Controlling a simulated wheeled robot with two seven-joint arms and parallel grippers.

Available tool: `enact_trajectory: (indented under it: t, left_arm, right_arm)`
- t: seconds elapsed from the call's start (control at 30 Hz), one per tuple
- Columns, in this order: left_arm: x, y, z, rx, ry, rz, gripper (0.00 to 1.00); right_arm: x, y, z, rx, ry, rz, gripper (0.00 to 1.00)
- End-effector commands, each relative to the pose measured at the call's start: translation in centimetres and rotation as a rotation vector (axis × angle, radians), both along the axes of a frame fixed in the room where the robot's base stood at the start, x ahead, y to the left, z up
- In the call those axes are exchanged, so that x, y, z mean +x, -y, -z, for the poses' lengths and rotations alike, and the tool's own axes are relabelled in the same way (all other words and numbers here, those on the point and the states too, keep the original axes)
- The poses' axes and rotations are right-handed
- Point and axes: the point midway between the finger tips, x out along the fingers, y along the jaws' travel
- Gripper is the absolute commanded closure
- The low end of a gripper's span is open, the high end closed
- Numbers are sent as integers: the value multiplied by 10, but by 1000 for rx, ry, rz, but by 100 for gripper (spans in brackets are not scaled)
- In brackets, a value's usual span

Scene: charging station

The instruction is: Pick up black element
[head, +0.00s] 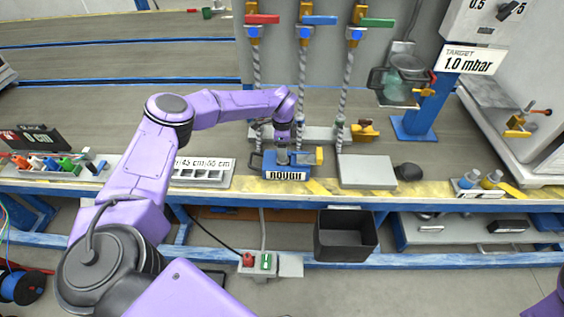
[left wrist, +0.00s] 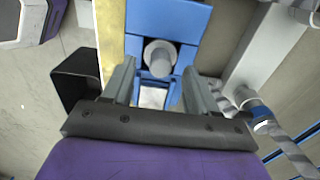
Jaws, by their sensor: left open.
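My left gripper (head: 282,150) points down over a blue device labelled DOUGH (head: 285,169) at the table's front edge. In the left wrist view the open jaws (left wrist: 158,78) stand on either side of a grey cylinder (left wrist: 160,57) on the blue device (left wrist: 168,16); I cannot tell whether they touch it. Two dark items could be the black element: a rounded black object (head: 408,172) right of the grey plate, and a small dark piece (head: 92,168) at the end of the coloured row on the left. My left gripper is apart from both. My right gripper is not visible.
A grey plate (head: 367,171) lies right of the device, and a slotted tray (head: 203,176) lies left. Hoses with red, blue and green valves (head: 320,20) hang behind. A black bin (head: 345,236) is below the edge. A blue stand (head: 414,126) is at right.

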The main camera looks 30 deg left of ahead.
Motion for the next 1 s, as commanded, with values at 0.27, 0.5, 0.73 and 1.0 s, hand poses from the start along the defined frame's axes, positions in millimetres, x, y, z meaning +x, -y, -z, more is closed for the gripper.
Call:
enact_trajectory:
  t: [0.27,0.5,0.73,1.0]
  left_arm:
    - [0,1,32,2,1,3,42]
    - [0,0,32,2,1,4,71]
    - [0,0,31,2,2,4,100]
    - [4,5,5,2,3,11,100]
  right_arm:
    - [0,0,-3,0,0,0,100]
    - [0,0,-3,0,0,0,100]
    - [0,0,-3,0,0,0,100]
    - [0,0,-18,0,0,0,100]
